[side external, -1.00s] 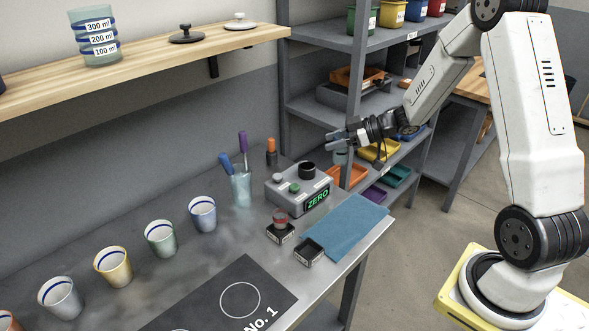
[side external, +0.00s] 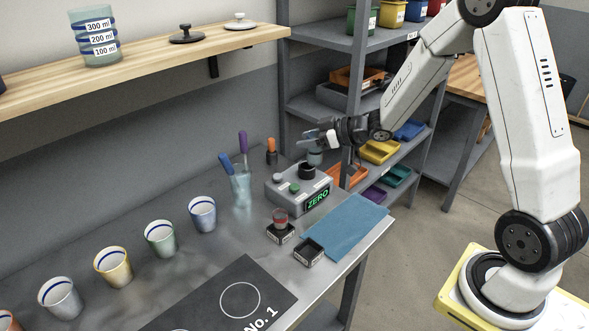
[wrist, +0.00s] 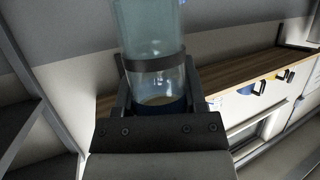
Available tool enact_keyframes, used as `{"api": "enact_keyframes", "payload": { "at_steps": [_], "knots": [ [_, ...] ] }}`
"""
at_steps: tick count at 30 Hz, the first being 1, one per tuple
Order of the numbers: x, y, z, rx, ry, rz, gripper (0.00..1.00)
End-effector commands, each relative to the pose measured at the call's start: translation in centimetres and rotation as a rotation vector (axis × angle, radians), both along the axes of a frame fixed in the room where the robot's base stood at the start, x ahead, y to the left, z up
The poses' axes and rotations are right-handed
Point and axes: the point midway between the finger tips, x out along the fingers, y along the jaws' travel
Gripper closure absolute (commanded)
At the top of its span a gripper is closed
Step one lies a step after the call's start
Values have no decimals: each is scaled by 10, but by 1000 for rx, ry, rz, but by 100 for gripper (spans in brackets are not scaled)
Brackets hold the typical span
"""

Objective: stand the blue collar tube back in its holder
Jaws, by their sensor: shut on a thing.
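My gripper (side external: 316,141) is shut on the blue collar tube (side external: 315,157), a clear bluish tube. In the side view the tube hangs below the fingers, above the back of the grey ZERO box (side external: 285,203), apart from it as far as I can tell. In the wrist view the tube (wrist: 152,30) stands between the fingers, with a dark band around it and its blue collar (wrist: 160,107) low between the jaws. An empty black square holder (side external: 308,254) sits at the bench's front edge. A matching holder (side external: 280,236) beside it holds a red collar tube (side external: 280,218).
The ZERO box carries a black round cup (side external: 307,171) and knobs. A blue cloth (side external: 345,224) lies right of the holders. A clear beaker (side external: 241,188) with blue and purple-handled tools, an orange-topped tool (side external: 271,152) and several cups stand left. Shelving (side external: 360,95) is behind.

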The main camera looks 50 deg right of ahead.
Motion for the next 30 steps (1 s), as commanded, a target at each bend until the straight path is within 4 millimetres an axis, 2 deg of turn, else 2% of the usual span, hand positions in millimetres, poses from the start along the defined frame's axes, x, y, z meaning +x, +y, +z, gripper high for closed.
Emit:
{"api": "enact_keyframes", "payload": {
  "at_steps": [3, 14, 30],
  "knots": [
    [4, 12, 0, 1, 0, -45, 100],
    [9, 36, -5, 0, 0, -183, 100],
    [-3, 65, -23, 0, 1, -373, 100]
  ]
}}
